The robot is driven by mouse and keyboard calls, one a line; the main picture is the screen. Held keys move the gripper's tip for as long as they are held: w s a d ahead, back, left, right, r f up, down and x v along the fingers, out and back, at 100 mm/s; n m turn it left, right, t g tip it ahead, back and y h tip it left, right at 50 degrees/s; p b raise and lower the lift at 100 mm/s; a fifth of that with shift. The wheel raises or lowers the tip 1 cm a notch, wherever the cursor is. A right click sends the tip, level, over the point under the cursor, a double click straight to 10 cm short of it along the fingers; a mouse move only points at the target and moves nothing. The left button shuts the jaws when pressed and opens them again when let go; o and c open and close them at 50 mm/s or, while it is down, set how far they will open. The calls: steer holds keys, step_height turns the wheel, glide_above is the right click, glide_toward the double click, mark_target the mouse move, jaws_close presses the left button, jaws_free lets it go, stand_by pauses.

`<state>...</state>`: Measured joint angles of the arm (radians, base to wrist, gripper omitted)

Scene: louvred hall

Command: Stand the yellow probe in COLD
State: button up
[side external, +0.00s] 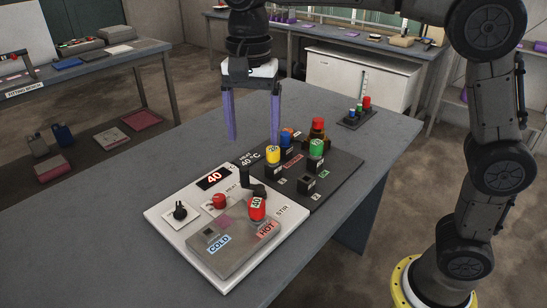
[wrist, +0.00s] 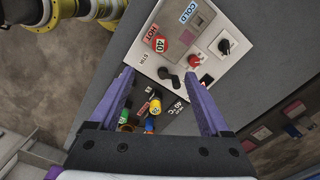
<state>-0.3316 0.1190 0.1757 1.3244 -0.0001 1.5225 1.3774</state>
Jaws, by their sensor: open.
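The yellow probe (side external: 272,155) stands upright in the black rack (side external: 322,190), its yellow cap on top. It also shows in the wrist view (wrist: 155,107), between my fingers. COLD is a blue-lettered label (side external: 219,243) on the grey block at the front of the white unit, with a dark square opening (side external: 211,235) beside it. In the wrist view the COLD label (wrist: 191,12) is at the top. My gripper (side external: 253,141), with two purple fingers, is open and empty above the rack's back left part. The wrist view shows its spread fingertips (wrist: 159,77).
A red-capped piece marked 40 (side external: 257,208) stands by the HOT label (side external: 268,228). Blue, green and red-capped pieces (side external: 317,147) stand close beside the yellow probe. The white unit (side external: 165,214) carries a black knob and a red knob. The table's left side is clear.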

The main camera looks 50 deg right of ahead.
steer(key=shift+c, duration=0.3)
steer(key=m, duration=0.6)
glide_above(273, 149)
step_height(273, 149, down, 9)
steer(key=shift+w+a+f, duration=0.1)
steer(key=shift+a+f, duration=0.05)
steer(key=shift+d+f, duration=0.15)
steer(key=shift+d, duration=0.15)
steer(key=shift+f, duration=4.95)
steer(key=shift+c, duration=0.3)
jaws_close()
steer(key=shift+r, duration=0.1)
